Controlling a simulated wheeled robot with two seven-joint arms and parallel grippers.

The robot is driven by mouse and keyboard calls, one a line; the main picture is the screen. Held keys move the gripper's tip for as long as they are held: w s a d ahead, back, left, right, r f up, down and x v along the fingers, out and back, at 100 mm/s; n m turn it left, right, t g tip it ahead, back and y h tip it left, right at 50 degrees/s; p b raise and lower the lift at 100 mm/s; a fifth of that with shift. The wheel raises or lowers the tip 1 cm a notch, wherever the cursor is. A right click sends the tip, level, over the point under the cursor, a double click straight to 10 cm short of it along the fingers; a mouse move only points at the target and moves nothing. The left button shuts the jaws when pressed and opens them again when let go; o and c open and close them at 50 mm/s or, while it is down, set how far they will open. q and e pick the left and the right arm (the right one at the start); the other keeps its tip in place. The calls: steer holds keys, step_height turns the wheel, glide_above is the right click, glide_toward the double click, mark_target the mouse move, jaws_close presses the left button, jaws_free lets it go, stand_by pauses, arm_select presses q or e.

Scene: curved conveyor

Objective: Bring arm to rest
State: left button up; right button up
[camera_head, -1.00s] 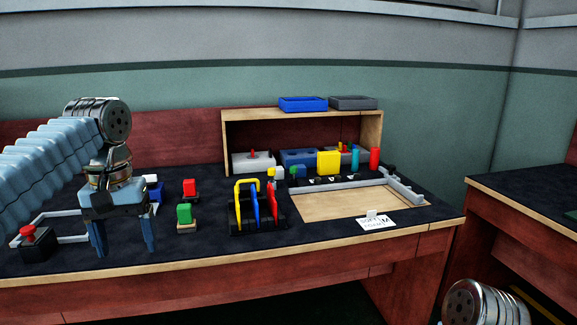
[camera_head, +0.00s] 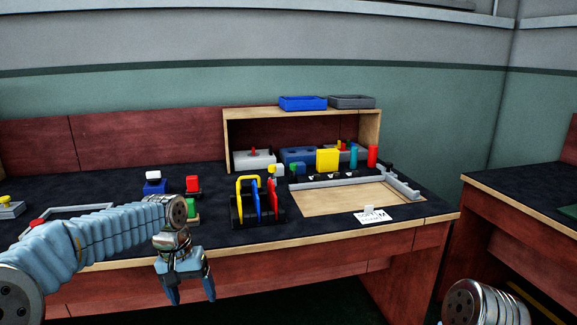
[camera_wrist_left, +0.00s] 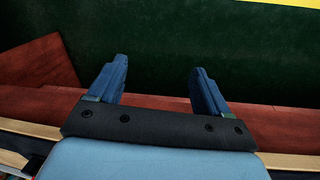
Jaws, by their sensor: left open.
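My left gripper (camera_head: 192,292) hangs in front of the table's front edge in the head view, pointing down, with its two blue fingers apart. In the left wrist view the same fingers (camera_wrist_left: 158,85) are spread with nothing between them, over the dark green floor. My left arm (camera_head: 100,238) reaches in from the left, low across the front of the table. My right gripper is not in view; only a rounded grey part, which I take to be my right arm (camera_head: 478,303), shows at the bottom right.
The dark table top (camera_head: 330,222) holds a rack (camera_head: 258,222) with yellow, blue and red pieces, a green block (camera_head: 193,207) and a red block (camera_head: 193,184). A wooden shelf (camera_head: 228,140) stands behind. A second table (camera_head: 525,205) is at right.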

arm_select(q)
steer(key=s+d+f+h, duration=0.1)
steer(key=d+f, duration=0.1)
steer(key=f, duration=0.5)
steer(key=d+f, duration=0.3)
steer(key=f, duration=0.4)
steer(key=s+d+f+h, duration=0.1)
steer(key=s+d+f, duration=0.2)
steer(key=s+f, duration=0.7)
steer(key=s+d+f+h, duration=0.1)
steer(key=s+d+f, duration=0.1)
steer(key=s+f, duration=0.8)
step_height(320, 180, down, 2)
steer(key=shift+d+f+n, duration=0.1)
steer(key=shift+d+n, duration=0.3)
